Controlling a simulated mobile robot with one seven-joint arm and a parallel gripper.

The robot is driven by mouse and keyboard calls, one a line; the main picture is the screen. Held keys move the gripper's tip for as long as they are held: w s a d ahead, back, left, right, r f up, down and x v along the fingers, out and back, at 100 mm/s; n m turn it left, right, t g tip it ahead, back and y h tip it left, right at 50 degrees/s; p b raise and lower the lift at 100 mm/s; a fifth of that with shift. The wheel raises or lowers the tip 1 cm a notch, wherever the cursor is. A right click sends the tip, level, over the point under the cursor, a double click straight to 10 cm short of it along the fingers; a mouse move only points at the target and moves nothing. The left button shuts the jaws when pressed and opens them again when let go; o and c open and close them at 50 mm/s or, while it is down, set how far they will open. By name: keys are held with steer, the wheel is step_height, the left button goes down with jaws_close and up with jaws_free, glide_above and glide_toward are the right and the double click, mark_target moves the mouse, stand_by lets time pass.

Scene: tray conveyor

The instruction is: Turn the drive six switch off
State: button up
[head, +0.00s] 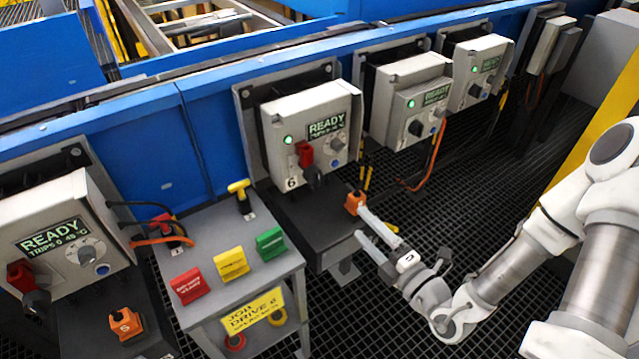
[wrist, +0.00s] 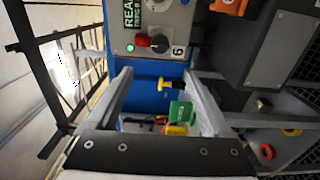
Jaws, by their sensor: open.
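The drive six box (head: 312,112) is grey, with a green lamp, a display reading READY and a "6" at its lower left. Its switch has a red handle (head: 304,154) above a black part (head: 315,177). In the wrist view the box (wrist: 150,18) is turned, and the red handle (wrist: 141,40) and black part (wrist: 159,44) show beyond the fingers. My gripper (head: 359,222) is open and empty, lower right of the switch and apart from it. It also shows in the wrist view (wrist: 158,72). An orange numbered block (head: 354,202) on the drive stand appears beside one fingertip; contact is unclear.
A grey table (head: 225,289) at left carries red, yellow and green blocks, a yellow-handled tool (head: 240,193) and a yellow drive 6 sign (head: 252,311). Similar drive boxes stand at left (head: 60,235) and right (head: 412,98). Dark floor grating lies right of the stand.

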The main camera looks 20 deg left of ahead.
mark_target(319, 181)
steer(key=b+x, duration=0.3)
steer(key=x, duration=1.4)
steer(key=shift+a, duration=0.1)
jaws_close()
